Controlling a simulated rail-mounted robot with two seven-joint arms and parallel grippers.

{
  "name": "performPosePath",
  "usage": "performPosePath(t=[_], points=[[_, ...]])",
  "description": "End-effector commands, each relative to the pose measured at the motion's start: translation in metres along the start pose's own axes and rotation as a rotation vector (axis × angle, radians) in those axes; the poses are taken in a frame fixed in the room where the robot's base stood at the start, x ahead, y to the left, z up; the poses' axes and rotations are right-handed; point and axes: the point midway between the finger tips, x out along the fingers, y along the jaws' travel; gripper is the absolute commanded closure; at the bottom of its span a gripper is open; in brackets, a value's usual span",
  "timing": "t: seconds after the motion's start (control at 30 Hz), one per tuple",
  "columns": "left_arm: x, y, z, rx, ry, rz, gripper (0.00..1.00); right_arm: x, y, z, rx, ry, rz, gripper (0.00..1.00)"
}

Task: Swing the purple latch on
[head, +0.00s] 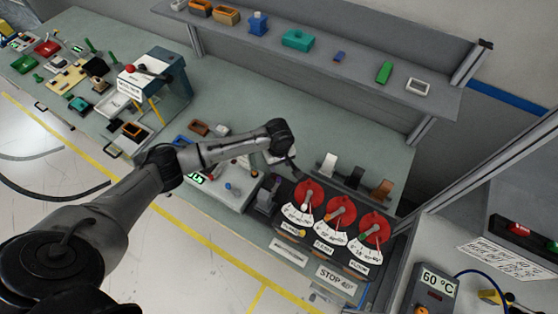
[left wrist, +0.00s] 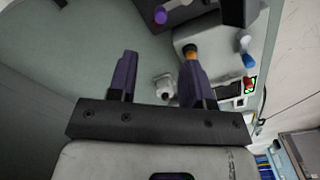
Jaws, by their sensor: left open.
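In the left wrist view a purple round tip (left wrist: 160,16) sits on the end of a pale lever at a dark box near the top edge; I take it for the purple latch. Its far end is cut off by the frame. In the head view my left gripper (head: 288,160) hangs above the bench beside the dials. My right gripper is not in view.
Red dials (head: 341,210) with white scales stand right of the gripper. A grey panel (left wrist: 222,45) carries an orange-and-black knob, a blue knob and a red button. A small white fitting (left wrist: 165,86) shows between the fingers.

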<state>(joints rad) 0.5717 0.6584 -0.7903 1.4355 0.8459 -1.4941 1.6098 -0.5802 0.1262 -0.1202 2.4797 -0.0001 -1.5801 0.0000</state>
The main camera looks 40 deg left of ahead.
Motion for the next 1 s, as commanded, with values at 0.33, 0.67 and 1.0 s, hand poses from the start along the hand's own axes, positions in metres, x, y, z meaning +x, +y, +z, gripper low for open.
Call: performPosePath(t=[0.33,0.67,1.0], points=[[-0.0128,-0.0001,0.0002,0.001,0.0,0.0,0.54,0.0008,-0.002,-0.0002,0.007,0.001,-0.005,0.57],[-0.0125,-0.0001,0.0001,0.001,0.0,0.0,0.54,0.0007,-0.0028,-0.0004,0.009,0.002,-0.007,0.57],[-0.0123,-0.0002,0.0002,0.138,0.0,-0.001,0.54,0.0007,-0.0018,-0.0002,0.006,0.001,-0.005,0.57]])
